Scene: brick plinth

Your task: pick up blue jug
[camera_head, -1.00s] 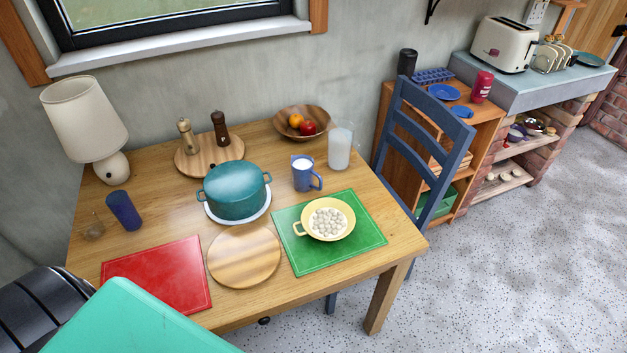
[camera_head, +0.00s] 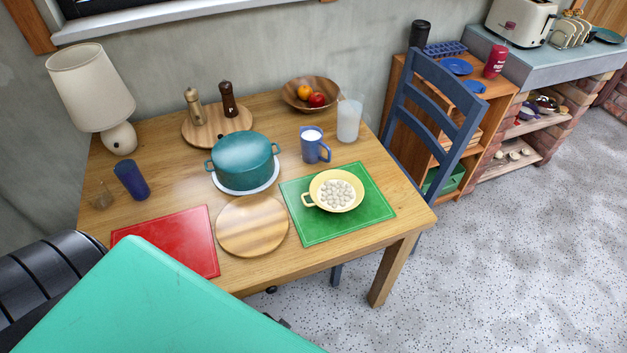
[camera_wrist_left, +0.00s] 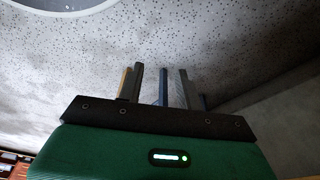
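The blue jug (camera_head: 312,150) stands upright on the wooden table, with white contents showing at its top and its handle to the right. It is between the teal pot and a clear tumbler with pale contents. In the left wrist view, two grey fingers of my left gripper (camera_wrist_left: 161,82) stand apart with nothing held between them. They point toward the speckled floor and what look like table and chair legs; the jug is not in that view. My left gripper does not show in the head view. My right gripper is in neither view.
The teal pot (camera_head: 243,160) is left of the jug, the tumbler (camera_head: 349,119) right. A fruit bowl (camera_head: 296,101) is behind. A yellow colander (camera_head: 336,191) sits on a green mat (camera_head: 377,206) in front. A blue chair (camera_head: 408,128) stands at the table's right end.

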